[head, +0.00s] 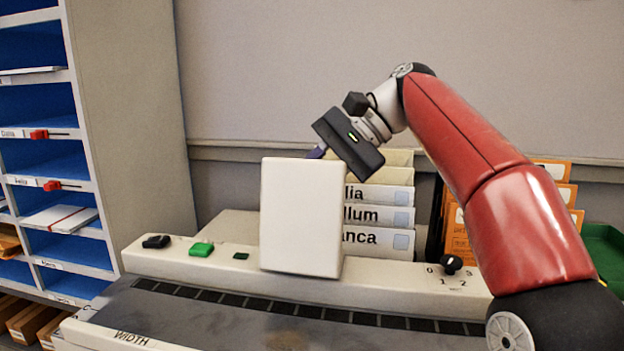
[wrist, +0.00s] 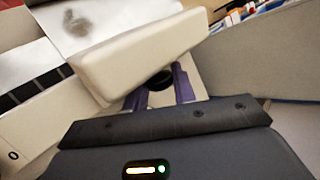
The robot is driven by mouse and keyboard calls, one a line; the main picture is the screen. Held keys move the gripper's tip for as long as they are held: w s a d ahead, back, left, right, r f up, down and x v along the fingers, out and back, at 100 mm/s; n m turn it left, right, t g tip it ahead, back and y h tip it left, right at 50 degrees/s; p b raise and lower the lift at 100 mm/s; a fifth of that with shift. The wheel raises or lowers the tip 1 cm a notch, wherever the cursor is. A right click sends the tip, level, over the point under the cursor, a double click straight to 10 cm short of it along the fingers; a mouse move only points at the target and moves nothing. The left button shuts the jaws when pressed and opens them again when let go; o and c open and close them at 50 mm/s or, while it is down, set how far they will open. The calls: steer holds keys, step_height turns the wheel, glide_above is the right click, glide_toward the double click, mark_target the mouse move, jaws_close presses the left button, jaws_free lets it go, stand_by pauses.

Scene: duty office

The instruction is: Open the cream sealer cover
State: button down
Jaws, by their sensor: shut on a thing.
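The cream sealer cover (head: 302,217) is a pale slab standing raised and nearly upright at the middle of the sealer's (head: 390,288) cream rear housing. My gripper (head: 316,153) is behind the cover's top edge, reaching down from the upper right. In the wrist view the cover (wrist: 140,52) lies just beyond my purple fingers (wrist: 164,86). A dark round part shows between the fingers, close against the cover. The fingers are shut on the cover's side there; the exact contact is partly hidden. In the head view most of the fingers are hidden behind the cover.
Black (head: 157,242) and green (head: 201,249) buttons sit left of the cover, and a dial (head: 452,263) sits right. Labelled folders (head: 385,195) stand close behind. A blue pigeonhole shelf (head: 125,120) is at left. A green tray (head: 604,250) is at right.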

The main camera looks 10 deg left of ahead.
steer(key=c, duration=1.2)
jaws_free()
steer(key=shift+a, duration=0.1)
